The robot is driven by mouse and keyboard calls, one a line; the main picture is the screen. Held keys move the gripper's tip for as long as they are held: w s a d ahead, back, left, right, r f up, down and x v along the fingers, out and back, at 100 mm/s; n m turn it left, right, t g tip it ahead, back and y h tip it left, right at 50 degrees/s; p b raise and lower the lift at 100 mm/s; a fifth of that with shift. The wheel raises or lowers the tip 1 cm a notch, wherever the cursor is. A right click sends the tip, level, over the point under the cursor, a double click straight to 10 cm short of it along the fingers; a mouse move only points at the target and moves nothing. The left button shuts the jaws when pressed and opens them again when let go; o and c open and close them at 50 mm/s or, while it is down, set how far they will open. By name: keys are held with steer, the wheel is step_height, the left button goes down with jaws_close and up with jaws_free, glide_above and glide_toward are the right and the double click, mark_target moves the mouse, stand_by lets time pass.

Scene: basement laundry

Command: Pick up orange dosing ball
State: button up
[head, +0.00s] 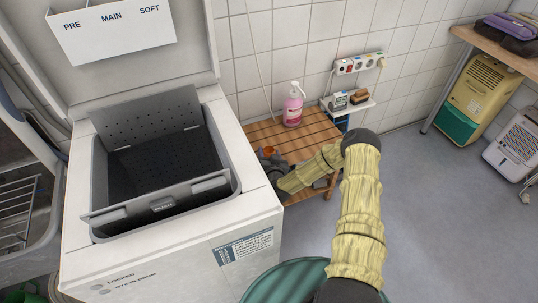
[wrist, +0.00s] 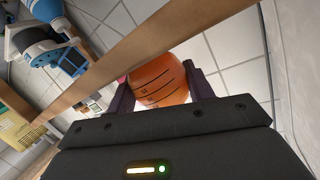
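The orange dosing ball (wrist: 160,82) shows in the wrist view between the two dark fingers of my gripper (wrist: 161,92), with dark scale marks on its side. Both fingers appear to touch its sides, so my gripper looks shut on it. In the head view only a small orange part of the ball (head: 269,151) shows at my gripper (head: 268,158). There the gripper is at the front left of the slatted wooden bench (head: 262,131), next to the washer. Whether the ball still touches the bench is hidden.
A pink pump bottle (head: 293,105) stands at the back of the bench. The open top-loading washer (head: 255,190) is close on the left. A small wall shelf (head: 365,106) holds a brush, below a socket strip (head: 359,64). A green round tub (head: 285,282) is in front.

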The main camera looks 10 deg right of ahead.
mark_target(269, 150)
step_height(269, 150, up, 10)
steer(key=p, duration=0.3)
stand_by(0.4)
stand_by(0.5)
